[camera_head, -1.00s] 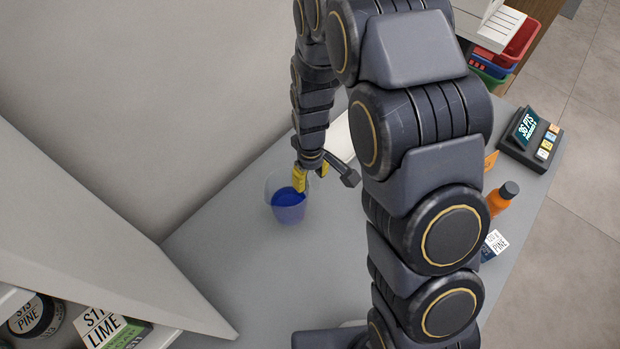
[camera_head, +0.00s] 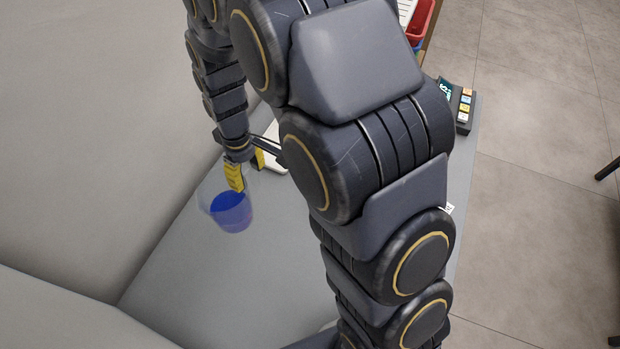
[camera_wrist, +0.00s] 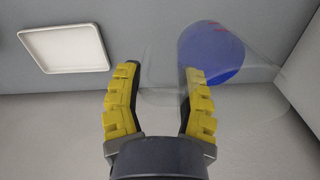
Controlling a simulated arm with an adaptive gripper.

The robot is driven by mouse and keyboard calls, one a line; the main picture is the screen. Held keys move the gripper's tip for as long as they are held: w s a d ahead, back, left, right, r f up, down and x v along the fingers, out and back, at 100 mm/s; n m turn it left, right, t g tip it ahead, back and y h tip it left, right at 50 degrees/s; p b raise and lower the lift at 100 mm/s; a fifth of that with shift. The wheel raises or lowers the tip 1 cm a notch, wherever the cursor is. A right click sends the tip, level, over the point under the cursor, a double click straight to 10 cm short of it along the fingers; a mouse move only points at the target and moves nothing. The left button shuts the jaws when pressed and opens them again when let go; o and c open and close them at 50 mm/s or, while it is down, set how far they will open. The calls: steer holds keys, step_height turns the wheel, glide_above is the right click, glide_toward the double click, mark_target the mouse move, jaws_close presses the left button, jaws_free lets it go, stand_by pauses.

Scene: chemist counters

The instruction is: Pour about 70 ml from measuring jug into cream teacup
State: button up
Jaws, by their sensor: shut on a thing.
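The measuring jug (camera_head: 231,212) is clear and holds blue liquid. In the head view it is at left, over the grey counter; whether its base touches the counter I cannot tell. It also shows in the wrist view (camera_wrist: 222,58) at upper right, with red marks on its wall. My gripper (camera_head: 246,170) has yellow fingers and is shut on the jug, at the jug's upper side. In the wrist view the fingers (camera_wrist: 158,75) stand apart with clear jug material between them. I see no cream teacup in the current views; my arm hides much of the counter.
A white shallow tray (camera_wrist: 63,48) lies at upper left in the wrist view. The grey counter (camera_head: 185,265) is bare left of and below the jug. A dark device with coloured buttons (camera_head: 463,108) and a red bin (camera_head: 421,22) stand beyond my arm. A wall borders the left side.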

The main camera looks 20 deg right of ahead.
steer(key=w+d+r+m, duration=0.1)
steer(key=w+d+m, duration=0.1)
steer(key=d, duration=0.8)
steer(key=w+d+r+m, duration=0.1)
steer(key=d+r+m, duration=0.1)
steer(key=d, duration=0.8)
steer(key=s+d+m, duration=0.2)
steer(key=s+d, duration=0.2)
steer(key=d, duration=0.5)
steer(key=s+d+m, duration=0.2)
steer(key=s+d, duration=0.2)
steer(key=d, duration=0.5)
steer(key=shift+s+d+r+m, duration=0.2)
steer(key=shift+d+r+m, duration=0.05)
steer(key=shift+r+m, duration=0.15)
steer(key=shift+a, duration=0.15)
